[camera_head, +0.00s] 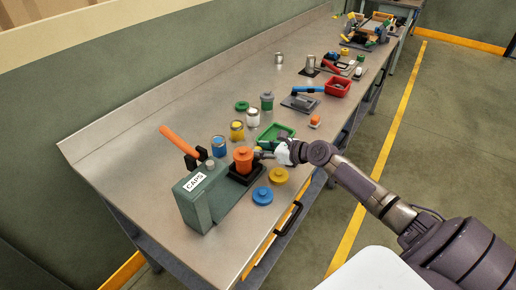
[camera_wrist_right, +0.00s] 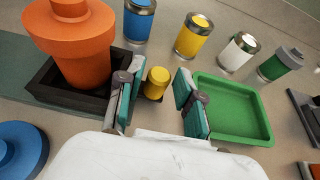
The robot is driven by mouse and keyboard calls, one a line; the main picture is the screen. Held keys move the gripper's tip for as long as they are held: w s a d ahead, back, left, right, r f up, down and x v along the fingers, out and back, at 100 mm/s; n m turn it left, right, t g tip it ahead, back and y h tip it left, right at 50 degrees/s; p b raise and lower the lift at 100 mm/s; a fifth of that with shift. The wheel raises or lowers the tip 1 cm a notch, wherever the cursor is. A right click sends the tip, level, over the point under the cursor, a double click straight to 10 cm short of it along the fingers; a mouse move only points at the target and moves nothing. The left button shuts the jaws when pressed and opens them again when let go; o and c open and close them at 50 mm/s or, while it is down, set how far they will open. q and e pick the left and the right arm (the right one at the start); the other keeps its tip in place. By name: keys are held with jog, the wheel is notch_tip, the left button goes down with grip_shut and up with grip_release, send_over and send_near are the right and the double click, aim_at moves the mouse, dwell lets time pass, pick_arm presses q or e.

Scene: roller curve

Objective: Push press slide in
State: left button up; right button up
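The press is a green box labelled CAPS (camera_head: 205,190) with a raised orange lever (camera_head: 180,140). In front of it sits a black slide tray (camera_head: 243,177) holding an orange lidded jar (camera_head: 243,159); the tray also shows in the wrist view (camera_wrist_right: 47,92). A yellow knob (camera_wrist_right: 156,82) stands off the tray's side. My right gripper (camera_head: 268,152) is at that side of the tray. In the wrist view its fingers (camera_wrist_right: 158,104) are apart, one each side of the knob, with gaps visible. My left gripper is not in view.
A green tray (camera_head: 277,133) lies beside my right gripper. Blue (camera_head: 262,196) and yellow (camera_head: 278,175) lids lie near the bench's front edge. Blue (camera_head: 218,146), yellow (camera_head: 237,131) and white (camera_head: 252,118) jars stand behind. Tools and a red bin (camera_head: 337,87) are farther along.

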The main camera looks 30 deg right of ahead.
jog(key=shift+x, duration=0.95)
jog(key=shift+c, duration=0.3)
grip_shut()
jog(key=shift+s, duration=0.1)
